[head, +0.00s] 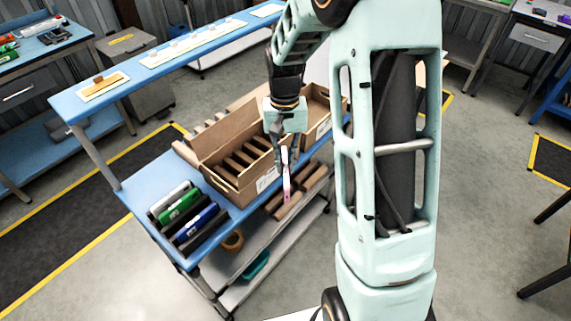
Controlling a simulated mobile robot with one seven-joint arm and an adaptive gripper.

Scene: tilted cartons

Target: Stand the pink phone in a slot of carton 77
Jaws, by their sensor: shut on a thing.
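My gripper (286,152) points down and is shut on the pink phone (287,185), a thin upright strip seen nearly edge-on. The phone hangs in front of the near right end of a tilted brown carton (225,181) with several dividers and slots. That carton has a white label, partly hidden by the gripper and phone. A second brown carton (318,123) stands behind it to the right, partly hidden by my arm. The label numbers are too small to read, so I cannot tell which is carton 77.
Both cartons stand on a blue-topped bench (145,184). A dark rack (184,238) with green, blue and other upright devices stands at its front left. A shelf below holds brown blocks (288,206) and a teal item (256,264). A raised blue shelf (222,38) runs along the back.

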